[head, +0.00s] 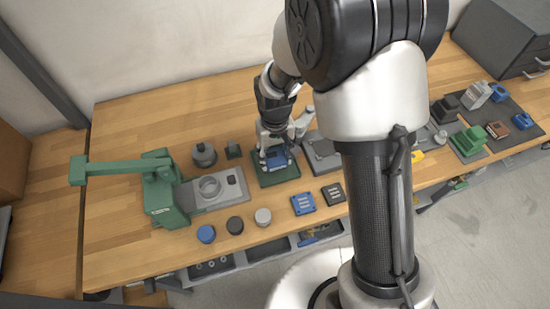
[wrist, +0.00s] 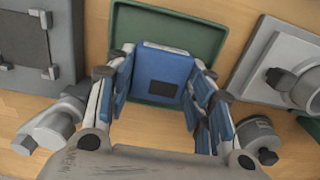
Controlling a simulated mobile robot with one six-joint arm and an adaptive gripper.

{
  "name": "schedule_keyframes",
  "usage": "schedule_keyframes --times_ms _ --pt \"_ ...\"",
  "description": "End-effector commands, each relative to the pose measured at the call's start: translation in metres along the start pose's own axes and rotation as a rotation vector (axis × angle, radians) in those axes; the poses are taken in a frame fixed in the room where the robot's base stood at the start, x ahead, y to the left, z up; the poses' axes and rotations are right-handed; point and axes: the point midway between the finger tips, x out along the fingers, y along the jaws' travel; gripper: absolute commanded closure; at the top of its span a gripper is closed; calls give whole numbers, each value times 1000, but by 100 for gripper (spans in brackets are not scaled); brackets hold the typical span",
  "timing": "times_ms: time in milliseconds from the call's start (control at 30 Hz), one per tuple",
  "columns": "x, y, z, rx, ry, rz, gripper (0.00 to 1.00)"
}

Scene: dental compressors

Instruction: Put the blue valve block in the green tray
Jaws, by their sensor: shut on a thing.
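The blue valve block (head: 277,160) is between the fingers of my gripper (head: 275,153) in the head view. In the wrist view the block (wrist: 165,68) shows a blue face with a dark square, with the fingers of my gripper (wrist: 163,80) shut on its two sides. The green tray (head: 290,174) lies directly beneath the block on the wooden bench. In the wrist view the tray rim (wrist: 170,10) shows behind and around the block. I cannot tell whether the block touches the tray floor.
A green press (head: 165,195) with a grey base stands left of the tray. A grey plate fixture (head: 323,157) lies close on its right. Discs (head: 235,224) and flat blue (head: 303,203) and black plates (head: 333,194) line the front edge. A dark mat with parts is far right.

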Motion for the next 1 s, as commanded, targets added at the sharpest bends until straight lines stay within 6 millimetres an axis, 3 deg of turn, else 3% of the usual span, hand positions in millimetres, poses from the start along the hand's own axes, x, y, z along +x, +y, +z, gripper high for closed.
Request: schedule_keyframes --times_ms 67,433,467,733,1000 --pt "11 0 0 0 0 0 82" --pt "14 0 0 0 1 0 82" --pt "13 0 0 0 1 0 50" --pt "12 0 0 0 1 0 32" --pt "12 0 0 0 1 0 32"
